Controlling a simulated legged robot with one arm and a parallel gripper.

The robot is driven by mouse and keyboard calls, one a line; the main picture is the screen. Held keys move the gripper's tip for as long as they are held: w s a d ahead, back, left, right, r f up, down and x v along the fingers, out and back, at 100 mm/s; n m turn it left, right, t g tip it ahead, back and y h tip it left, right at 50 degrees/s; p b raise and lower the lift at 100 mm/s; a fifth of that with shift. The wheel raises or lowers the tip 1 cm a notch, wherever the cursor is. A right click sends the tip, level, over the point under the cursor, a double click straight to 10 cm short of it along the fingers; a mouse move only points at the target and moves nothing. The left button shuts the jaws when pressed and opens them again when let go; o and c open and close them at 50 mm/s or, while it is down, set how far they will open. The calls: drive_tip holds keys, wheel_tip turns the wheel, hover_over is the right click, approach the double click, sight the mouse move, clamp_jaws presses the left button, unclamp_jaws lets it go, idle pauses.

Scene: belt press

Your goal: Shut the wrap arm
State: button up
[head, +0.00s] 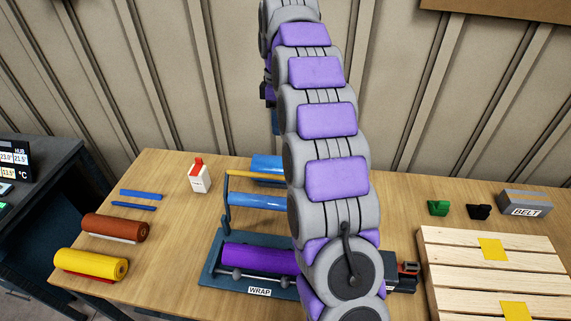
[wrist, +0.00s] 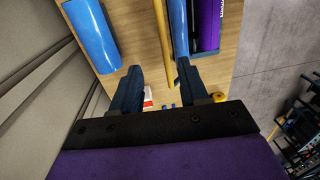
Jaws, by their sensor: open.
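The wrap station (head: 208,275) is a dark blue base labelled WRAP, with a purple roll (head: 258,259) lying on it. Its wrap arm (head: 227,202) stands raised above the base, a blue frame topped by a yellow bar (head: 242,174). My arm hides its right part. In the wrist view, my gripper (wrist: 160,66) is open and empty, its two dark blue fingers apart. The yellow bar (wrist: 162,40) runs between the fingers in that picture; I cannot tell how far beyond them it lies. The purple roll (wrist: 207,22) shows at upper right. In the head view my arm mostly hides my gripper.
Blue rolls (head: 266,162) lie behind the station. Left are a carton (head: 200,177), blue strips (head: 140,194), a brown roll (head: 115,228) and a yellow roll (head: 90,265). Right are a slatted wooden pallet (head: 470,265), green and black pieces, and a BELT block (head: 525,204).

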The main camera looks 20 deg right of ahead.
wheel_tip(320, 180, down, 3)
drive_tip(key=a+b, duration=0.2)
drive_tip(key=a, duration=0.1)
approach(276, 176)
drive_tip(key=d, duration=0.3)
drive_tip(key=a+f, duration=0.1)
drive_tip(key=f, duration=0.1)
drive_tip(key=a+f+b, duration=0.1)
drive_tip(key=f, duration=0.1)
drive_tip(key=a+f, duration=0.2)
drive_tip(key=f, duration=0.1)
drive_tip(key=shift+s, duration=0.25)
drive_tip(key=shift+f+b, duration=0.3)
drive_tip(key=shift+f, duration=0.05)
drive_tip(key=shift+d+f, duration=0.25)
drive_tip(key=shift+d, duration=0.45)
drive_tip(key=shift+d+f, duration=0.25)
drive_tip(key=shift+d, duration=0.45)
drive_tip(key=a, duration=0.2)
drive_tip(key=shift+a+r, duration=0.15)
drive_tip(key=shift+a, duration=0.1)
drive_tip(key=c, duration=0.5)
drive_tip(key=shift+a, duration=0.1)
drive_tip(key=shift+c, duration=1.3)
drive_tip(key=shift+d, duration=0.7)
clamp_jaws()
